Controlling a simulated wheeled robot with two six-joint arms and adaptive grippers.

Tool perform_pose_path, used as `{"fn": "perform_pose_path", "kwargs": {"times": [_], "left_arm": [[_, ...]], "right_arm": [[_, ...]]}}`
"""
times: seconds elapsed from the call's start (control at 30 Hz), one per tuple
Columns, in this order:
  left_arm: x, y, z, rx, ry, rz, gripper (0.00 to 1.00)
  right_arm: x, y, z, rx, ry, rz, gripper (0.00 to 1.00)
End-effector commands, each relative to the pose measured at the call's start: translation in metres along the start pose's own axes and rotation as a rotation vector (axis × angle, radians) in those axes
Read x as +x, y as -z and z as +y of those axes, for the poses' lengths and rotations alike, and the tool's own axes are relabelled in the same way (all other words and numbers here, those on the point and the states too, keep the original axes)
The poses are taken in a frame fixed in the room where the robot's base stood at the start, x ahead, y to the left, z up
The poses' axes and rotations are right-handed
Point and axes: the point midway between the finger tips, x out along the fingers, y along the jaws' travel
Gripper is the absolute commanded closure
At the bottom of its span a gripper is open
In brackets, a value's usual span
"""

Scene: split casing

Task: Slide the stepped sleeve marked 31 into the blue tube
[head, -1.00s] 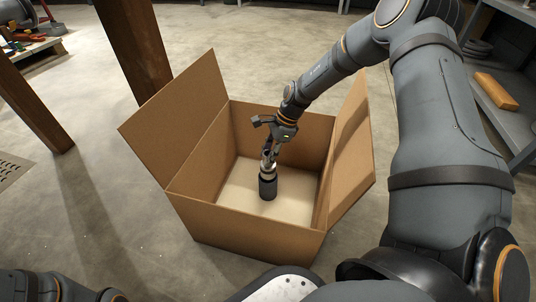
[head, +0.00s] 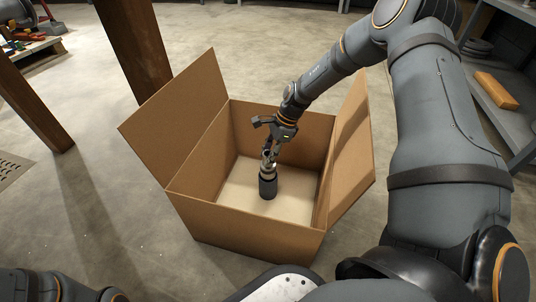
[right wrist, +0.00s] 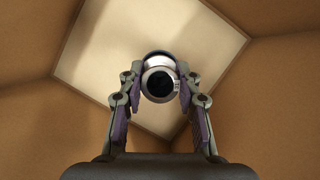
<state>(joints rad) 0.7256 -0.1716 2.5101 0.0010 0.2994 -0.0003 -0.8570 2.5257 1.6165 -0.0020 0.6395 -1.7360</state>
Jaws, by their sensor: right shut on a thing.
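A pale metallic stepped sleeve (head: 268,171) stands upright between the fingertips of my right gripper (head: 270,155) inside the cardboard box. In the right wrist view, the sleeve (right wrist: 160,82) shows its round end with a dark bore, and a small mark at its right side is too small to read. My right gripper (right wrist: 159,88) is shut on it from both sides. A dark upright tube (head: 268,188) is directly below the sleeve; it looks near black, not clearly blue. The sleeve's lower end meets or overlaps the tube's top; how deep it sits is hidden. My left gripper is out of view.
The open cardboard box (head: 245,223) has tall walls and raised flaps on the left and right around my right gripper. Its pale floor (head: 235,195) is bare around the tube. A grey shelf (head: 515,130) with an orange block (head: 496,91) stands at the right.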

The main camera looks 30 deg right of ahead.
Motion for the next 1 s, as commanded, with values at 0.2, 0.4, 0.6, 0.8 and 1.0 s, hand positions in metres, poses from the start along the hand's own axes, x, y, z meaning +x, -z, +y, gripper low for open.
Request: {"fn": "perform_pose_path", "kwargs": {"times": [0.2, 0.4, 0.6, 0.8, 1.0], "left_arm": [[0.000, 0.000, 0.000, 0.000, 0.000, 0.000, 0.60], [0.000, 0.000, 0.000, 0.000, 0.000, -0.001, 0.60], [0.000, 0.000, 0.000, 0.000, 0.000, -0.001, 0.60], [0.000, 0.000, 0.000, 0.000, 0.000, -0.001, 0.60], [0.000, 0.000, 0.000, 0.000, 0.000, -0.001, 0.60]], "right_arm": [[0.006, 0.002, -0.001, 0.001, 0.003, -0.001, 1.00], [0.013, 0.005, -0.001, 0.001, 0.002, -0.001, 1.00], [0.021, 0.008, -0.001, 0.001, 0.001, 0.000, 1.00], [0.023, 0.009, -0.001, 0.000, 0.003, -0.001, 1.00], [0.023, 0.009, -0.001, 0.000, 0.003, -0.001, 0.54]]}}
